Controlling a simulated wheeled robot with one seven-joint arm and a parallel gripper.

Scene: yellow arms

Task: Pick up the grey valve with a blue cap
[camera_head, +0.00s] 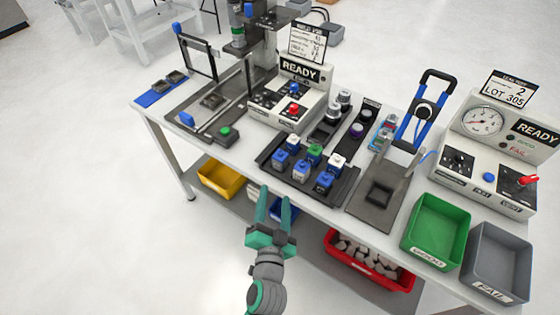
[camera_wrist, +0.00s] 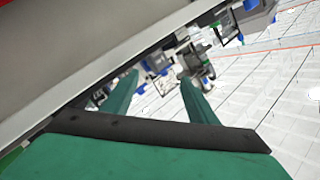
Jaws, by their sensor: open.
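A dark tray (camera_head: 268,164) on the table holds several small valves with blue, green and white parts. Grey valves (camera_head: 333,112) stand in a dark rack just behind it, one with a purple top (camera_head: 356,130). A blue-topped piece (camera_head: 280,157) is at the tray's left; it is too small to tell whether its body is grey. My gripper (camera_head: 274,197) is open and empty, in front of the table's near edge and apart from the tray. In the wrist view its fingers (camera_wrist: 158,78) are spread, with small blurred blue and grey items beyond them.
A green bin (camera_head: 411,235) and a grey bin (camera_head: 473,238) are at the table's right front. A test box (camera_head: 313,93) stands behind the tray and a gauge box (camera_head: 455,165) at the right. A red bin (camera_head: 335,254) and yellow bin (camera_head: 205,181) are on the lower shelf.

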